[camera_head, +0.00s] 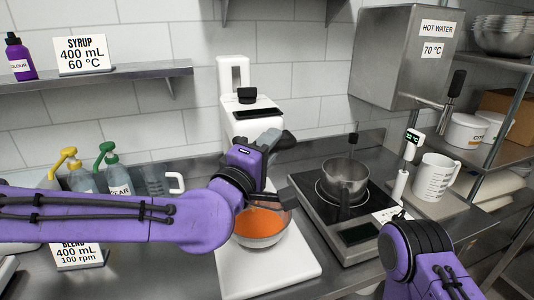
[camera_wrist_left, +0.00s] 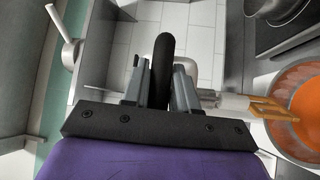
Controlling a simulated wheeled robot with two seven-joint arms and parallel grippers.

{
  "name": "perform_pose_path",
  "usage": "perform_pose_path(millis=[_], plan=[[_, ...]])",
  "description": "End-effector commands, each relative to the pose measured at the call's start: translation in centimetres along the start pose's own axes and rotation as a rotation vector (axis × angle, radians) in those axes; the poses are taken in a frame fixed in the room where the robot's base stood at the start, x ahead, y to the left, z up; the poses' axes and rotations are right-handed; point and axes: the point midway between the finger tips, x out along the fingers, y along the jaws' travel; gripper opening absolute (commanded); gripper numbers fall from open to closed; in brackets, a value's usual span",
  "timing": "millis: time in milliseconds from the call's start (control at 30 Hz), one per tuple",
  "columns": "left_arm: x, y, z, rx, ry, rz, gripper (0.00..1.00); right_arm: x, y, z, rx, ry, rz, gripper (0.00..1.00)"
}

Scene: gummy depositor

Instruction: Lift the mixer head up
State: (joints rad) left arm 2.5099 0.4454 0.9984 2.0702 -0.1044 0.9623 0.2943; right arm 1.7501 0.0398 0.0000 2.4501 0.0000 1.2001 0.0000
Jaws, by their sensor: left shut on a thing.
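The white mixer (camera_head: 255,122) stands at the back of the counter, with a black knob and a dark panel on it. Its bowl (camera_head: 262,237) of orange mix sits in front on the white base (camera_head: 300,272); the bowl also shows at the right of the left wrist view (camera_wrist_left: 308,148). There an orange-coated tool (camera_wrist_left: 272,108) reaches over the bowl's rim. My left gripper (camera_wrist_left: 162,75) is shut on a black curved handle (camera_wrist_left: 163,52). In the head view my left wrist hides part of the mixer and bowl. My right forearm shows at lower right; its fingers are out of view.
A hot plate (camera_head: 352,232) with a steel pot (camera_head: 343,180) stands right of the mixer. A measuring jug (camera_head: 434,177) is farther right. Pump bottles (camera_head: 112,176) and a grey jug (camera_head: 156,180) stand at left. A steel shelf (camera_head: 100,78) hangs on the wall.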

Motion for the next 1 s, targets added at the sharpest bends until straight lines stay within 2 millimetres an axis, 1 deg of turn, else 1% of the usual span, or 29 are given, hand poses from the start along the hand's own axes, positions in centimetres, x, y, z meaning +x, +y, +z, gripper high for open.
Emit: perform_pose_path(millis=[33, 100, 233, 533, 567, 600, 867, 967, 1000], plan=[[0.2, 1.4, -0.3, -0.001, 0.003, 0.005, 0.00, -0.9, 0.1, -0.3, 0.000, 0.000, 0.000, 0.42], [0.2, 1.9, -0.3, 0.000, 0.004, 0.005, 0.00, -1.2, 0.1, -0.5, 0.000, 0.000, 0.000, 0.42], [0.3, 2.3, -0.4, 0.000, 0.004, 0.005, 0.00, -1.4, 0.1, -0.6, 0.000, 0.000, 0.000, 0.42], [0.3, 2.6, -0.5, 0.001, 0.005, 0.011, 0.00, -1.3, 0.1, -0.5, 0.000, 0.000, 0.000, 0.42], [0.3, 2.6, -0.5, 0.001, 0.005, 0.011, 0.34, -1.3, 0.1, -0.5, 0.000, 0.000, 0.000, 0.42], [0.3, 2.6, -0.5, 0.002, 0.005, 0.012, 0.47, -1.3, 0.1, -0.5, 0.000, 0.000, 0.000, 0.42], [0.2, 2.3, -0.4, 0.001, 0.003, 0.005, 0.47, -1.3, 0.1, -0.5, 0.000, 0.000, 0.000, 0.42], [-0.5, 2.1, -0.3, 0.001, 0.003, 0.005, 0.47, -0.8, 0.1, -0.3, 0.000, 0.000, 0.000, 0.42], [-1.2, 2.0, -0.3, 0.001, 0.003, 0.006, 0.47, -0.5, 0.0, -0.2, 0.000, 0.000, 0.000, 0.42]])
